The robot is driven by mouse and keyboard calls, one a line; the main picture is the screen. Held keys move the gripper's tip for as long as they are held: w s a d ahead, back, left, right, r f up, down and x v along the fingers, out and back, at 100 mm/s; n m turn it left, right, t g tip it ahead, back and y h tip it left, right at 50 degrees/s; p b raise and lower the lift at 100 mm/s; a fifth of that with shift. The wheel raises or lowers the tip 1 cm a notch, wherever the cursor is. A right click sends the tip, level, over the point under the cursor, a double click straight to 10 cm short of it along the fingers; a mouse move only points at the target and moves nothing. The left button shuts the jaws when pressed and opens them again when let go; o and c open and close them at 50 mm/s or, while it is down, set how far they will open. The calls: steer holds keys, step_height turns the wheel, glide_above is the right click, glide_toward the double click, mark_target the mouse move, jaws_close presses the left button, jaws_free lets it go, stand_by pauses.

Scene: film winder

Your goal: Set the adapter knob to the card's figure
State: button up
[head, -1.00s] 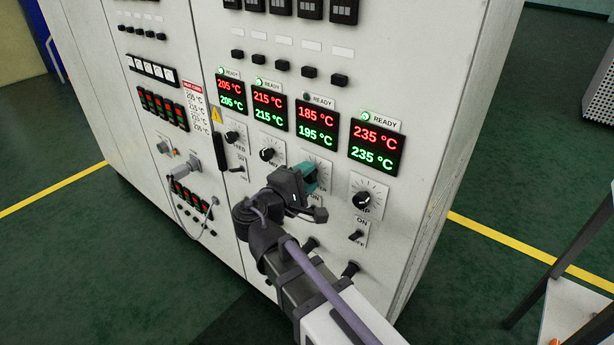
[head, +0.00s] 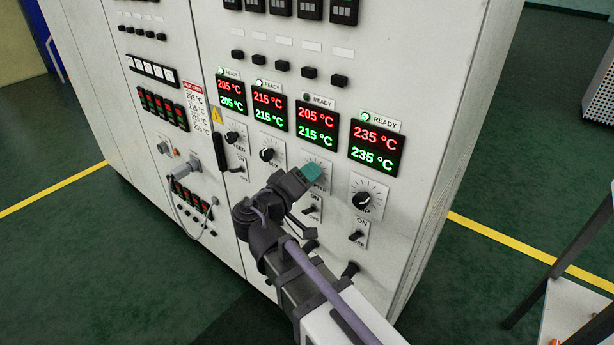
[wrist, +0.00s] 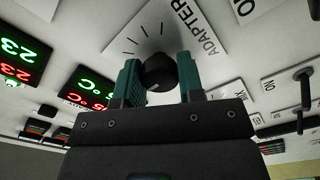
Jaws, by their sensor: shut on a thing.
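The black adapter knob (wrist: 160,73) sits between the two teal fingers of my gripper (wrist: 161,82), which is shut on it. Its plate, printed ADAPTER (wrist: 200,32), has a ring of tick marks. In the head view my gripper (head: 311,173) covers the knob, and part of the adapter plate (head: 324,184) shows beside it. The adapter display (head: 317,124) above reads 205 °C in red and 215 °C in green, and its READY lamp (head: 306,97) is dark. The card (head: 197,108) with a red header lists several temperatures; its third line is too small to read surely.
Neighbouring knobs stand left (head: 268,155) and right (head: 362,200) of my gripper. An ON/OFF switch (head: 311,208) is just below it. The other displays read 205, 215 and 235 °C, with lit green lamps. A grey handle and cable (head: 190,168) protrude at left.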

steer(key=shift+m, duration=0.3)
steer(key=o, duration=0.9)
steer(key=v, duration=1.1)
steer(key=shift+d, duration=0.1)
